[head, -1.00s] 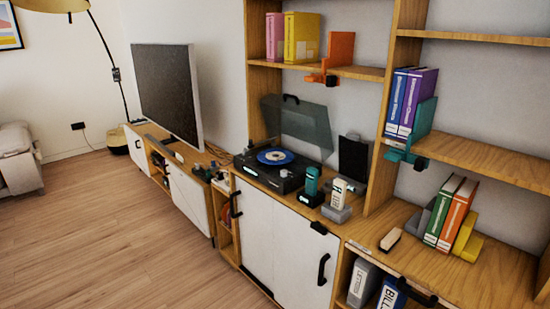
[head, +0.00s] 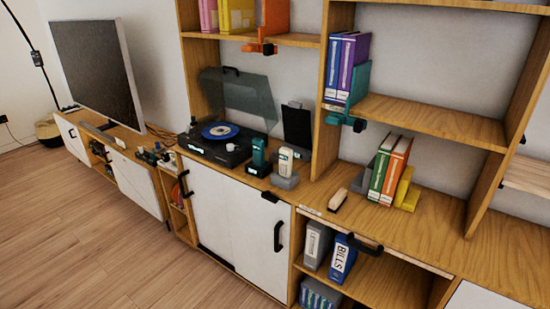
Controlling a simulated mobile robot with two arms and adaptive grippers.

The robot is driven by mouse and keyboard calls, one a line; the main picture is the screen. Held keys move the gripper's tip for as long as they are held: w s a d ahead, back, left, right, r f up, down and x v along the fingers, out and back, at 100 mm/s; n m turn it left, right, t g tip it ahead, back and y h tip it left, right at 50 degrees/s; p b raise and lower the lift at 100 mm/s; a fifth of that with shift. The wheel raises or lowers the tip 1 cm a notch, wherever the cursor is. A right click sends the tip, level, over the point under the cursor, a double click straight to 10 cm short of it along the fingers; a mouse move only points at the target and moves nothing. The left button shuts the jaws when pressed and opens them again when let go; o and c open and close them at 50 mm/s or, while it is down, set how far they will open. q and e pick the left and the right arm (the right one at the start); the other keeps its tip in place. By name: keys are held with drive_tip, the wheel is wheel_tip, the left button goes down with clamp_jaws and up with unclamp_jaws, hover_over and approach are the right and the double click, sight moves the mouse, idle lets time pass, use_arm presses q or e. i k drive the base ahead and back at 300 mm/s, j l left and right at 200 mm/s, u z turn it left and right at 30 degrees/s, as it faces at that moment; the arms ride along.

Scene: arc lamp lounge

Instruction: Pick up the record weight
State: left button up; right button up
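A black turntable (head: 215,152) stands on the wooden cabinet with its tinted lid (head: 240,97) raised. A blue record (head: 220,131) with a pale centre lies on its platter. I cannot make out a record weight for certain: details on and around the turntable are too small to tell. Neither of my grippers shows in the head view.
A teal handset (head: 259,155) and a white handset (head: 285,162) stand right of the turntable. Small items (head: 152,155) lie to its left. A television (head: 97,75) stands further left. Binders (head: 388,168) stand on the right counter. The wooden floor (head: 90,235) in front is clear.

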sight(274, 157)
drive_tip(key=i+j+z, duration=0.15)
drive_tip(key=i+j, duration=0.35)
drive_tip(key=i+j+z, duration=0.15)
drive_tip(key=i+j, duration=0.25)
drive_tip(key=j, duration=0.2)
